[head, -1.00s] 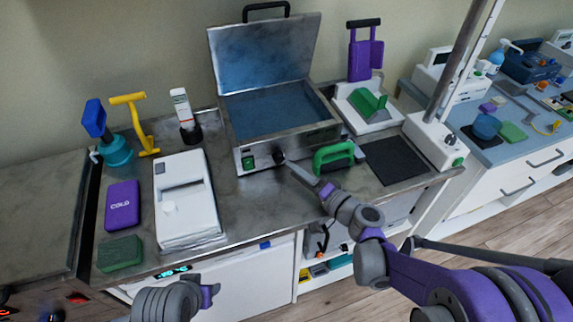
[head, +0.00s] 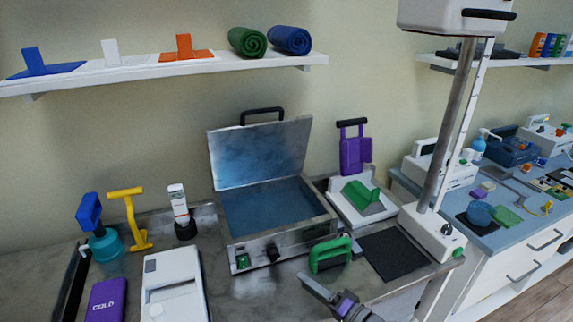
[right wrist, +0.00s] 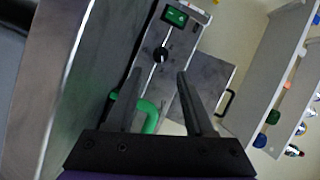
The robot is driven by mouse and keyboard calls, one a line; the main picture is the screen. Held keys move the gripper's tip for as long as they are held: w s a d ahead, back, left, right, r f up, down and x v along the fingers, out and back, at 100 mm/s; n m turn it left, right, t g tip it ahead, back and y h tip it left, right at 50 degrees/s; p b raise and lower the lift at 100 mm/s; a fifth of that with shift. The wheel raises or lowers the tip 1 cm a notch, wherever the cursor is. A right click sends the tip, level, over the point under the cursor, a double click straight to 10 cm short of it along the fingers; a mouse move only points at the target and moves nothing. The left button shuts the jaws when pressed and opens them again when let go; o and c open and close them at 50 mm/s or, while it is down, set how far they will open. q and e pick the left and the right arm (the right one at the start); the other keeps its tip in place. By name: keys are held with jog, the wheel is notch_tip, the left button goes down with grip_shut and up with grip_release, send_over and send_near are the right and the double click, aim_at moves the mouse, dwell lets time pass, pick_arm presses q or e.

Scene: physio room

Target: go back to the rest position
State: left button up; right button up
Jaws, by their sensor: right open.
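My right gripper (head: 306,281) is open and empty in the head view, low and in front of the steel bath (head: 290,240), a little below its black knob (head: 273,252). In the right wrist view the two dark fingers (right wrist: 158,75) stand apart with nothing gripped between them. The bath's front, with a green switch (right wrist: 175,16) and the knob (right wrist: 160,54), lies beyond them. The bath's lid (head: 262,152) stands open. My left gripper is out of view.
A green-handled tool (head: 330,254) sits close to my right gripper, beside a dark mat (head: 392,254). A white device (head: 173,285) and a purple cold pack (head: 107,300) lie to the left. A wall shelf (head: 210,65) runs above. A metal post (head: 448,130) stands at the right.

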jog(key=s+g, duration=0.1)
jog(key=s+a+n+g+h+p, duration=0.1)
jog(key=s, duration=0.1)
jog(key=s+n+g+p, duration=0.1)
jog(key=s, duration=0.1)
jog(key=shift+s+a+r+h, duration=0.15)
jog(key=shift+s+a+h, duration=0.1)
jog(key=shift+a+h, duration=0.1)
jog(key=s+d+n+g+h+p, duration=0.4)
jog(key=s+d+h, duration=0.5)
jog(key=s, duration=0.6)
jog(key=d+p, duration=0.1)
jog(key=d, duration=0.1)
jog(key=shift+s+d+r+h, duration=0.15)
jog(key=shift+s+d+h, duration=0.05)
jog(key=shift+d+h, duration=0.15)
